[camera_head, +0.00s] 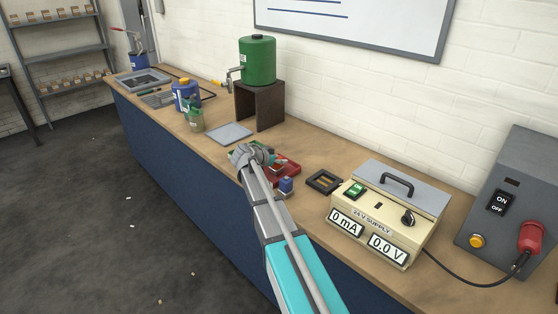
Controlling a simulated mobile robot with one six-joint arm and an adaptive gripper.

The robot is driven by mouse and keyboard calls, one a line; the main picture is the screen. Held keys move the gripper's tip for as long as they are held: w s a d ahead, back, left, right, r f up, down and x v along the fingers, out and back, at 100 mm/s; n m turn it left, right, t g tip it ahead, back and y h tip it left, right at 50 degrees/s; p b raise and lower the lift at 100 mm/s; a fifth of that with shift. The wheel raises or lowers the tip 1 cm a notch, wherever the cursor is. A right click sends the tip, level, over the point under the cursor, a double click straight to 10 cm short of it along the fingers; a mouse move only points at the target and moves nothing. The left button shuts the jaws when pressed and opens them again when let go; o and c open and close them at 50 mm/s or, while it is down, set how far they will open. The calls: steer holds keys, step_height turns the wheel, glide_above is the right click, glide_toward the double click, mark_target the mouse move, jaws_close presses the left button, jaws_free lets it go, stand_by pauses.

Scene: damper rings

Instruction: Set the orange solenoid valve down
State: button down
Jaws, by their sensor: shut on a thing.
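My arm reaches over the bench from the bottom of the head view. My gripper (268,158) is low over the bench, beside and partly over a red tray (291,173). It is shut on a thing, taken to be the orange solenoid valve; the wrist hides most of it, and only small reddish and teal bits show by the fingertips. I cannot tell whether the held thing touches the tray or bench.
A small blue part (286,185) stands by the tray's front. A black square frame (324,182) and a 24 V supply (385,212) are to the right. A flat grey plate (230,132) lies behind left, near a green tank (257,60) on a dark stand.

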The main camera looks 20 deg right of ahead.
steer(key=shift+f, duration=0.2)
steer(key=shift+c, duration=0.7)
jaws_free()
steer(key=shift+r, duration=0.2)
